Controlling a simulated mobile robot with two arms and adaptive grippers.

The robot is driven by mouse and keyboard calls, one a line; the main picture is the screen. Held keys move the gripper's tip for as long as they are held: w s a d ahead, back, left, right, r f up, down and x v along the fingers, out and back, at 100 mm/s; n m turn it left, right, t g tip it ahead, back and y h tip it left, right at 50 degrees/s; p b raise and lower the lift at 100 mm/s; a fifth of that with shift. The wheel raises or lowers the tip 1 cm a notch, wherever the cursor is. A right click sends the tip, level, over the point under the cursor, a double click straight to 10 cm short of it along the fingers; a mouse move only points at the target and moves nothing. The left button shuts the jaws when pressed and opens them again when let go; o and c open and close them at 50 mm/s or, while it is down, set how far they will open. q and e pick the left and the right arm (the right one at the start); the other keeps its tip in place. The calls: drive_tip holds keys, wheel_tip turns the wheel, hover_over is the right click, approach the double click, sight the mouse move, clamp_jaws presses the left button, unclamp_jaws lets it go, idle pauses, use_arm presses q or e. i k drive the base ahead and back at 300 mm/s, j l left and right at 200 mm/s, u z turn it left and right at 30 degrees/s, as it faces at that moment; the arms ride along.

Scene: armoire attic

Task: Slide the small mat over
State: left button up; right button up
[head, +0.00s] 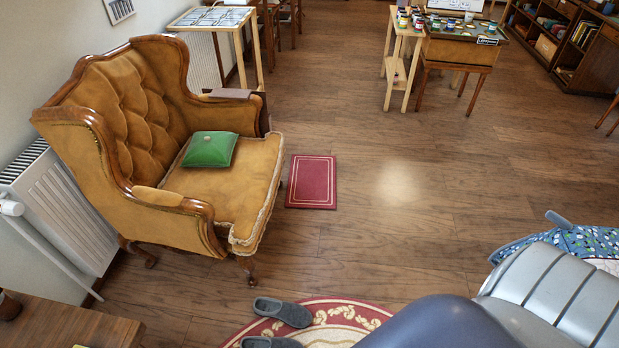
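A small red mat (311,183) with pale border lines lies flat on the wooden floor. It sits just right of the front of a mustard wing armchair (135,140), close to the chair's seat edge. A larger round red rug (335,318) with a cream pattern lies at the bottom of the view, partly hidden. A smooth blue-grey shape, which I take to be part of my own body, covers its right side. Neither of my grippers shows in the head view.
Grey slippers (282,312) lie on the round rug. A green cushion (210,149) rests on the armchair. A small wooden table (228,18) and a desk with jars (460,48) stand farther back. The floor right of the mat is clear (400,200).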

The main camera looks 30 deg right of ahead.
sight(311, 184)
drive_tip(key=i+l, duration=0.1)
drive_tip(key=l, duration=0.5)
drive_tip(key=i+l+u, duration=0.1)
drive_tip(key=l, duration=0.45)
drive_tip(key=i+l+u, duration=0.1)
drive_tip(key=l, duration=0.5)
drive_tip(key=i+l, duration=0.15)
drive_tip(key=l, duration=0.25)
drive_tip(key=i+l+u, duration=0.15)
drive_tip(key=l, duration=0.2)
drive_tip(key=i+l, duration=0.15)
drive_tip(key=l, duration=0.25)
drive_tip(key=i+l+u, duration=0.15)
drive_tip(key=l, duration=0.25)
drive_tip(key=i+l, duration=0.1)
drive_tip(key=l, duration=0.3)
drive_tip(key=i+l+u, duration=0.1)
drive_tip(key=l, duration=0.35)
